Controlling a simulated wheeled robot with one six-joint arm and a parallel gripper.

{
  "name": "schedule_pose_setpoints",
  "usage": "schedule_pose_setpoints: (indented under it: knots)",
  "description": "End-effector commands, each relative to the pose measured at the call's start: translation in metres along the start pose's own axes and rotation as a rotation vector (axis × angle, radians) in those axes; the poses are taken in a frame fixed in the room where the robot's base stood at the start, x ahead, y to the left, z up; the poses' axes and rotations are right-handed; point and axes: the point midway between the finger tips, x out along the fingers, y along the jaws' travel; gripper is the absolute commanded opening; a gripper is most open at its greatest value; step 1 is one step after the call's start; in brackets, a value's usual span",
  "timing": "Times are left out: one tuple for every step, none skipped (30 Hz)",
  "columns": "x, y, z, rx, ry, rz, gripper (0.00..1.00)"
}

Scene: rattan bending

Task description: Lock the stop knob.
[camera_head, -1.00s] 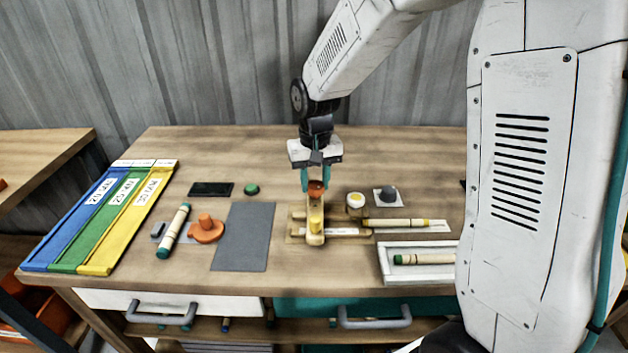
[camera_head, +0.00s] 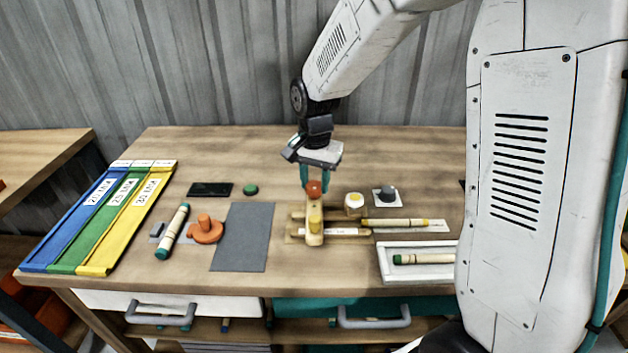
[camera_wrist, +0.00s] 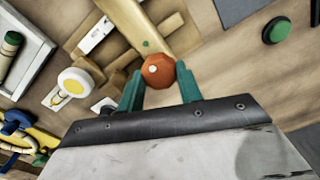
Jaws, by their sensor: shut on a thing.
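The stop knob (camera_wrist: 158,71) is an orange-red, many-sided knob with a small pale dot on top. It sits at the near end of the wooden bending jig's yellowish arm (camera_wrist: 134,22) in the wrist view. In the head view the knob (camera_head: 314,188) shows on the jig (camera_head: 314,229). My gripper (camera_wrist: 160,84) has teal fingers, one on each side of the knob, shut on it. In the head view my gripper (camera_head: 314,178) points down at the knob from above, with its wrist turned at an angle. A small green dot shows on the jig arm beside the knob.
A white-and-yellow round piece (camera_head: 355,202) and a dark grey knob (camera_head: 388,194) stand right of the jig. A rattan stick (camera_head: 395,223) lies beside it, and a white tray (camera_head: 384,262) is in front. A grey mat (camera_head: 242,237) and an orange piece (camera_head: 206,231) lie left.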

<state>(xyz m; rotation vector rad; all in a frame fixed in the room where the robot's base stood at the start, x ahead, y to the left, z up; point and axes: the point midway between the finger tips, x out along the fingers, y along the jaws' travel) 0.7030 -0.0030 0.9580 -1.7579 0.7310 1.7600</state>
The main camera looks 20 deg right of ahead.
Motion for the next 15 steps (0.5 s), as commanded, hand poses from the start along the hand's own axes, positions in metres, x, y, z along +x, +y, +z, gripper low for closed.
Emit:
schedule_pose_setpoints:
  knots:
    - [-0.0020,-0.0014,-0.0020,0.006,0.006,-0.005,0.12]
    - [-0.0020,-0.0014,-0.0020,0.009,0.006,-0.005,0.12]
    - [-0.0020,-0.0015,-0.0020,0.012,0.006,-0.006,0.12]
    - [-0.0021,-0.0015,-0.0020,0.013,0.006,-0.006,0.12]
    - [-0.0021,-0.0015,-0.0020,0.014,0.006,-0.006,0.12]
    - [-0.0021,-0.0015,-0.0020,0.015,0.006,-0.006,0.12]
    - [-0.0021,-0.0015,-0.0021,0.015,0.006,-0.006,0.12]
    - [-0.0021,-0.0016,-0.0021,0.015,0.006,-0.006,0.12]
    - [-0.0021,-0.0016,-0.0021,0.015,0.006,-0.006,0.12]
    - [-0.0021,-0.0016,-0.0021,0.014,0.006,-0.006,0.12]
    - [-0.0022,-0.0016,-0.0021,0.014,0.006,-0.006,0.12]
    - [-0.0022,-0.0016,-0.0021,0.014,0.006,-0.006,0.12]
    - [-0.0022,-0.0016,-0.0021,0.014,0.006,-0.006,0.12]
    - [-0.0022,-0.0016,-0.0021,0.014,0.006,-0.006,0.12]
    - [-0.0022,-0.0016,-0.0021,0.014,0.006,-0.006,0.41]
